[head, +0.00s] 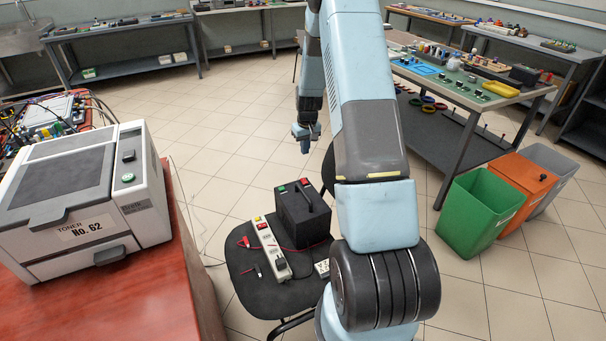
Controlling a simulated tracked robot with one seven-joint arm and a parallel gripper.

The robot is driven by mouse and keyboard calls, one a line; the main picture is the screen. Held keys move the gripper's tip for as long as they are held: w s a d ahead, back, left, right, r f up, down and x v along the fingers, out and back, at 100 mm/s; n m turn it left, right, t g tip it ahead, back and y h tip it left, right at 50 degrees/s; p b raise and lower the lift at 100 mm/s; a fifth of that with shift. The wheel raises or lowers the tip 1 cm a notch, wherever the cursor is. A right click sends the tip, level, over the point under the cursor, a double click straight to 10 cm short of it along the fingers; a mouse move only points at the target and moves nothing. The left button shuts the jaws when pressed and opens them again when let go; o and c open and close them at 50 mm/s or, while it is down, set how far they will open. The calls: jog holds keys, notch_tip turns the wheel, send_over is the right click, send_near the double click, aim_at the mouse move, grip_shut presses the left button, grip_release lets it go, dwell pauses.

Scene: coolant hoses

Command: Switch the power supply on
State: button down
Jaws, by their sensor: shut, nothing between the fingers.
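A black box (303,221) with a handle stands on the black seat (243,278) of a chair. It has a small green part and a small red part on its top; this may be the power supply. A pale power strip (270,249) lies against its left side, with a red switch (260,222) at its far end and a dark plug at its near end. Whether either is on cannot be told. My gripper (305,148) hangs pointing down beyond the box, shut and empty, apart from both. My arm hides part of the seat's right side.
A toner printer (85,200) stands on the red table (120,310) at the left. Red leads lie on the seat. Green (478,215), orange (520,185) and grey bins stand right. A workbench (470,95) with parts is at the back right. Floor between is mostly clear.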

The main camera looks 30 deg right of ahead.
aim_at(304, 181)
jog(key=shift+f, duration=0.1)
jog(key=f, duration=0.4)
jog(key=w+f, duration=0.1)
jog(key=f, duration=0.8)
jog(key=shift+w+f, duration=0.35)
jog(key=shift+f, duration=0.1)
jog(key=shift+s+f, duration=0.1)
jog(key=shift+s, duration=0.05)
jog(key=shift+s, duration=0.65)
jog(key=shift+r, duration=0.25)
jog(key=shift+r, duration=0.25)
notch_tip(304, 181, up, 13)
jog(key=s, duration=0.1)
jog(key=shift+s, duration=0.3)
